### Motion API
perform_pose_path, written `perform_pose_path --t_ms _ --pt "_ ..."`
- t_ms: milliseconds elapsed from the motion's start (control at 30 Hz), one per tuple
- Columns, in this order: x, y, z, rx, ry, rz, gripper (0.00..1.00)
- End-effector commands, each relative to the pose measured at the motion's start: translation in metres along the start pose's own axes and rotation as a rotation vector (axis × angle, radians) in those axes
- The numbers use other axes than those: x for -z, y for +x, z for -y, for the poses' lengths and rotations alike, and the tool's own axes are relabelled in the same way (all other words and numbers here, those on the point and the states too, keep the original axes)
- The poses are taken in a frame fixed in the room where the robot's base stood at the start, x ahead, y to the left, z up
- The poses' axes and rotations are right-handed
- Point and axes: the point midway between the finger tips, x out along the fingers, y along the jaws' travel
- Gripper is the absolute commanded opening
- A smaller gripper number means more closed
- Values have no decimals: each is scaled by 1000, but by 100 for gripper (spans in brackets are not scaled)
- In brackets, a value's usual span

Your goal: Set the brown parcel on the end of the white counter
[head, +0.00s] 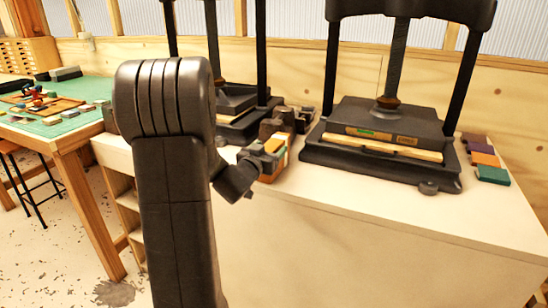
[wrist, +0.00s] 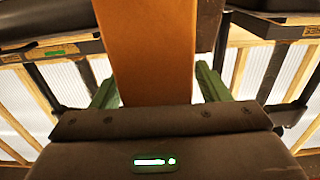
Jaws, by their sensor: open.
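An orange-brown block, which looks like the brown parcel (wrist: 152,45), fills the middle of the wrist view. My gripper (wrist: 157,82) has its two green fingers apart, one on either side of the block's near end. I cannot tell whether either finger touches it.
A large black press (head: 380,135) stands right of my gripper, and another press (head: 235,105) stands behind my arm. Several coloured blocks (head: 487,160) lie at the counter's right end. The counter's front strip is clear. A green-topped workbench (head: 70,125) stands at left.

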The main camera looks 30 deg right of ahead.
Motion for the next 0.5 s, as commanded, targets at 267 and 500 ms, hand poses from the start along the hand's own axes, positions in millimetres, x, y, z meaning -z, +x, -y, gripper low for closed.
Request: perform_pose_path --t_ms 267,500 --pt "0 12 0 0 0 0 69" --pt "0 11 0 0 0 0 38"
